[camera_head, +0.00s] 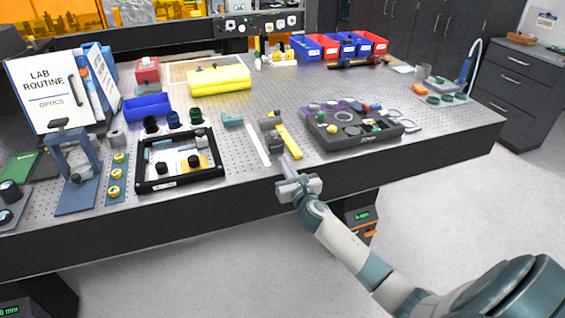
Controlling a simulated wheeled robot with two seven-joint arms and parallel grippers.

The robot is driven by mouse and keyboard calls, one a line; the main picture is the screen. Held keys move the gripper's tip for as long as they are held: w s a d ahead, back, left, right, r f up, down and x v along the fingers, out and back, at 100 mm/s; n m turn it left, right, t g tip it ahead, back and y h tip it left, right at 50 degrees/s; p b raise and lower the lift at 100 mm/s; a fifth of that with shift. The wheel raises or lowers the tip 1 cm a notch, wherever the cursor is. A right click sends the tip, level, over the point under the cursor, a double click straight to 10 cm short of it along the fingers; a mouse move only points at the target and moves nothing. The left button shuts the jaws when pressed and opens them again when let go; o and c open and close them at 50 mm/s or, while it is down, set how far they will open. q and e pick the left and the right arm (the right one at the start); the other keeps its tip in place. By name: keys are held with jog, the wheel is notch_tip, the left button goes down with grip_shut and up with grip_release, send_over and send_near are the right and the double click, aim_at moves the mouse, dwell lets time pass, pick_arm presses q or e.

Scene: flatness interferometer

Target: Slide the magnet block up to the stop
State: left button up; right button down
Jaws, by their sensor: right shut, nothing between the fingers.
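My right gripper (287,162) reaches in over the front edge of the optical table, its fingers shut with nothing between them. Just beyond its fingertips stands a small dark grey-brown block (271,124), which looks like the magnet block, though I cannot be sure. A yellow strip (291,142) lies to its right and a white strip (258,144) to its left. A teal angled piece (232,120) sits farther left; I cannot tell if it is the stop. The fingertips are close to the block area; contact cannot be made out. My left gripper is not in view.
A black frame with parts (150,187) lies to the left, and a dark tray of optics (333,144) to the right. A blue-grey stand (75,207) is far left. Blue and red bins (305,50) stand behind. The table's middle is mostly clear.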

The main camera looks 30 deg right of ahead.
jog(key=shift+s+a+f, duration=0.1)
jog(key=shift+s+f, duration=0.05)
jog(key=shift+s, duration=0.25)
jog(key=b+v, duration=0.1)
jog(key=v, duration=0.6)
jog(key=shift+s, duration=0.15)
